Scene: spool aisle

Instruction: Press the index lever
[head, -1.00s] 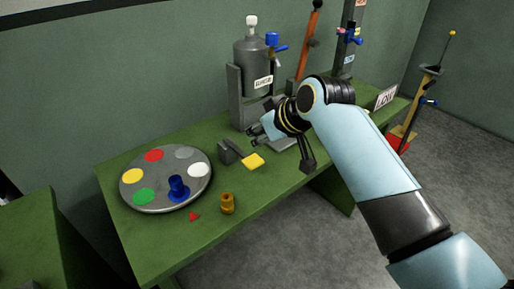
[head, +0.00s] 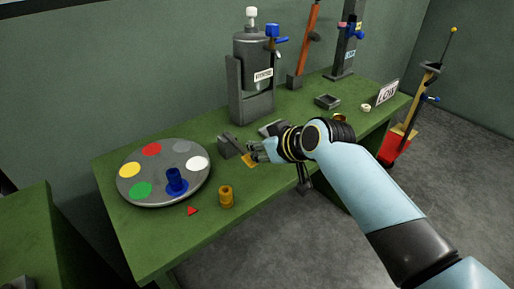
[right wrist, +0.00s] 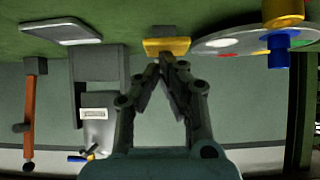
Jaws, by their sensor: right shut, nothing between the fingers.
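The index lever is a dark grey block (head: 230,147) with a yellow paddle (head: 249,160), right of the round turntable. In the right wrist view, which is upside down, the yellow paddle (right wrist: 167,46) sits just beyond my fingertips. My right gripper (head: 256,151) is shut and empty, close over the paddle and partly hiding it. I cannot tell whether the tips touch it. My left gripper is not in view.
A brass-coloured spool (head: 226,197) stands on the green bench (head: 165,237) in front of the lever. A grey canister in a stand (head: 251,85) is behind my right gripper. A small dark tray (head: 327,101) and a sign (head: 388,92) stand farther right.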

